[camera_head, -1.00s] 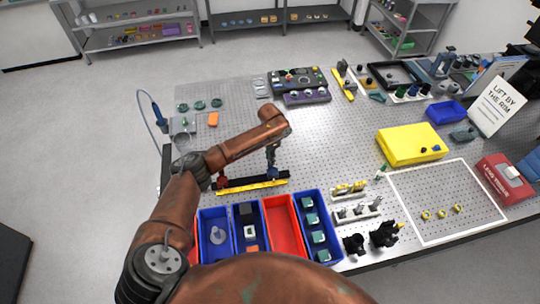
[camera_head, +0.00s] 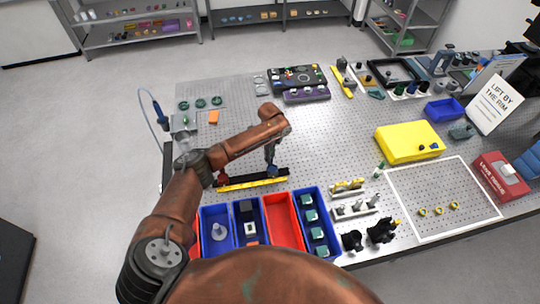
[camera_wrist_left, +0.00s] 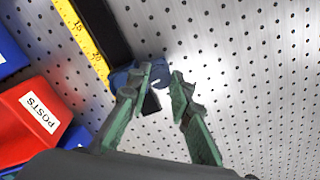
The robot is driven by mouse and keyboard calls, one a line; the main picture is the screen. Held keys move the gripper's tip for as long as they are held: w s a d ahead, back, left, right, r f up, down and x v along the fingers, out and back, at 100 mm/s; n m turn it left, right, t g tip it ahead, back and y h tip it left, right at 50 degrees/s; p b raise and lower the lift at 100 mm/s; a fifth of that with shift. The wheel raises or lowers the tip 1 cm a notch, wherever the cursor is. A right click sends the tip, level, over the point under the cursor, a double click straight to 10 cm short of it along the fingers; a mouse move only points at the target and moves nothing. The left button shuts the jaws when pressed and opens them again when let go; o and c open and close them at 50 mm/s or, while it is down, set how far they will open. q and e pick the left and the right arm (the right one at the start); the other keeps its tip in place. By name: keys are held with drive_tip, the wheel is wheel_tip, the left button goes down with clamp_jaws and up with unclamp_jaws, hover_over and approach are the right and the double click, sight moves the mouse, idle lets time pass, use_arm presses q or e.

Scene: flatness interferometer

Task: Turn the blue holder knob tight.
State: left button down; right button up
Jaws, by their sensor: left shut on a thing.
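The blue holder (camera_head: 271,171) stands at the right end of a black rail (camera_head: 238,181) on the perforated table. It also shows in the left wrist view (camera_wrist_left: 122,77), by the end of the rail. My left gripper (camera_head: 270,158) reaches down onto it from above. In the left wrist view its green fingers (camera_wrist_left: 161,76) are at the holder's side, shut on the blue knob, which is mostly hidden between the fingertips. A small black part (camera_wrist_left: 151,103) shows between the fingers. My right gripper is not in view.
A yellow ruler (camera_head: 252,184) runs along the rail's front. A red holder (camera_head: 222,178) is at its left end. Blue and red bins (camera_head: 283,222) stand close in front. A yellow box (camera_head: 409,144) is to the right. The table behind the rail is mostly clear.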

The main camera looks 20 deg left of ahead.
use_arm(q)
drive_tip(key=shift+m, duration=0.4)
drive_tip(key=c, duration=1.7)
unclamp_jaws()
drive_tip(key=shift+c, duration=0.2)
wheel_tip(320, 180, up, 12)
drive_tip(key=shift+r, duration=0.1)
